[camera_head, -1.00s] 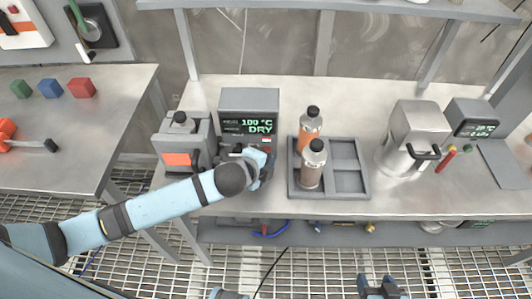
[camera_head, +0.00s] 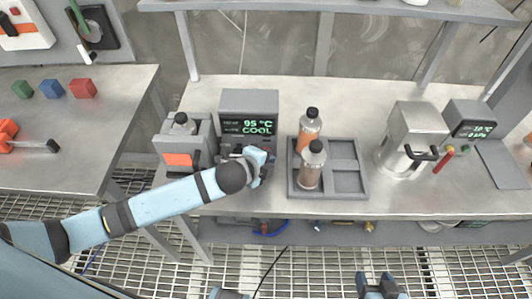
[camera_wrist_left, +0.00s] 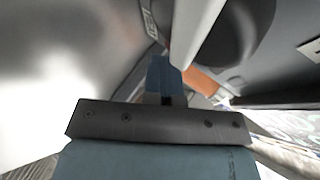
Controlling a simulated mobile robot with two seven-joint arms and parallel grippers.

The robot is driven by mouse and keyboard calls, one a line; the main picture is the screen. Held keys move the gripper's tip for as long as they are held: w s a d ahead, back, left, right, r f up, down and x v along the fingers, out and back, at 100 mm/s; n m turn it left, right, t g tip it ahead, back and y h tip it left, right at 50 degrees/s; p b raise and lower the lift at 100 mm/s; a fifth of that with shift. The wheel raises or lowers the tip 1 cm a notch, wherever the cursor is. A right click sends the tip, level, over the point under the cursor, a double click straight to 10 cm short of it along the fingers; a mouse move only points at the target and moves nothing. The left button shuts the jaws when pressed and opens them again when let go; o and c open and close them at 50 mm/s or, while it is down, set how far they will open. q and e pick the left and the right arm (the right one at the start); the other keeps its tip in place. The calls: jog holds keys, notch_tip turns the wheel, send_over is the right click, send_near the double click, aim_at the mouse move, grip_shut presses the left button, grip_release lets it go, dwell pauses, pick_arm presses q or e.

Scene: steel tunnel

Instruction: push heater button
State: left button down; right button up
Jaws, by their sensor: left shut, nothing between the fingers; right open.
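The heater (camera_head: 249,97) is a grey box on the steel bench, its dark display reading "95 °C COOL" in green. My left gripper (camera_head: 238,153) is at the lower front of the heater, shut and empty. The heater button is hidden behind my left gripper and wrist, so I cannot tell whether they touch. In the left wrist view the shut fingers (camera_wrist_left: 162,78) point towards a grey surface close by. My right gripper (camera_head: 380,287) is open and empty at the bottom edge of the head view, apart from the bench.
A grey rack (camera_head: 350,182) holds two capped bottles, an orange one (camera_head: 309,128) and a brownish one (camera_head: 311,170). A grey unit with an orange panel (camera_head: 178,160) stands left of the heater. A steel canister (camera_head: 412,130) stands to the right. The bench between rack and canister is fairly clear.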

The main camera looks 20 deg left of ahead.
pick_arm(q)
jog(key=shift+s+p, duration=0.25)
jog(key=shift+p, duration=0.05)
jog(key=shift+s+d, duration=0.1)
jog(key=shift+s, duration=0.05)
jog(key=shift+s+d+r+p, duration=0.1)
jog(key=shift+s+p, duration=0.2)
jog(key=s+p, duration=0.1)
jog(key=s+d, duration=0.1)
jog(key=s, duration=0.1)
jog(key=shift+s+p, duration=0.15)
jog(key=shift+p, duration=0.2)
jog(key=shift+s+d, duration=0.2)
jog(key=shift+s, duration=0.65)
jog(key=shift+p, duration=0.3)
